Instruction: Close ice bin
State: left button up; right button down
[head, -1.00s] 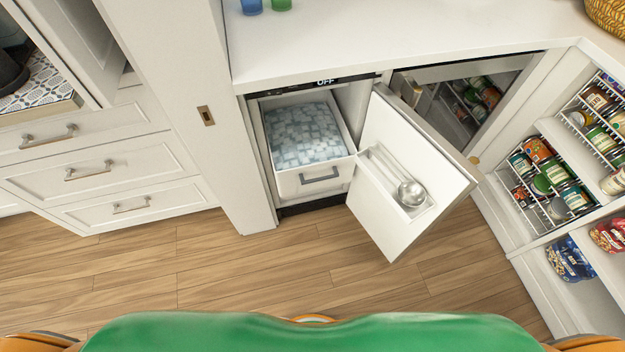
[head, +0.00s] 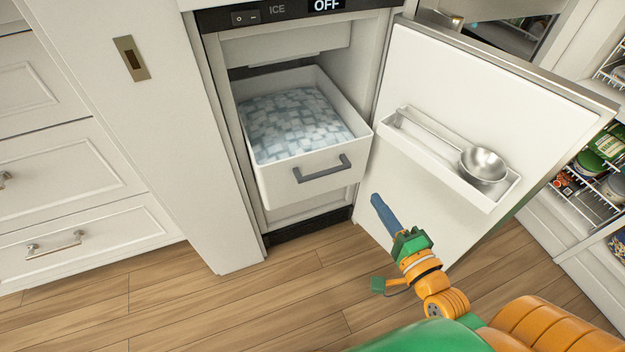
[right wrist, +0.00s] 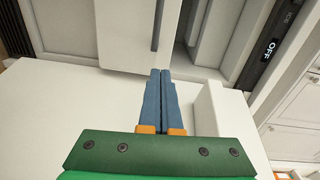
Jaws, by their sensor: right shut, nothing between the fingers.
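The ice bin (head: 283,181) is a white drawer full of ice cubes with a dark grey handle (head: 322,169). It is pulled partway out of the ice maker's opening in the head view. The ice maker's door (head: 480,90) stands wide open to its right. My right gripper (head: 377,199) is in front of the door's lower part, below and right of the bin handle. It is shut and empty. In the right wrist view its blue fingers (right wrist: 161,75) are together, pointing toward the bin's front. My left gripper is out of view.
A rack (head: 440,160) on the door's inner face holds a metal scoop (head: 482,165). The control panel (head: 290,12) above the bin reads OFF. Pantry shelves (head: 585,210) stand at the right, drawers (head: 85,225) at the left. The wooden floor in front is clear.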

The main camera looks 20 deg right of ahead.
jog(key=w+r, duration=0.1)
jog(key=b, duration=0.1)
send_near(342, 146)
jog(key=w, duration=0.5)
jog(key=w+b, duration=0.1)
jog(key=shift+w+f+m+t, duration=0.15)
jog(key=shift+f+m+t, duration=0.15)
jog(key=shift+f, duration=0.05)
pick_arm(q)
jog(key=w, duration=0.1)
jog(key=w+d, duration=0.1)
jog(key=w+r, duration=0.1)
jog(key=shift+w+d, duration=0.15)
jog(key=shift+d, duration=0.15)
pick_arm(e)
jog(key=shift+w+r, duration=0.1)
jog(key=shift+w, duration=0.2)
jog(key=shift+w, duration=0.1)
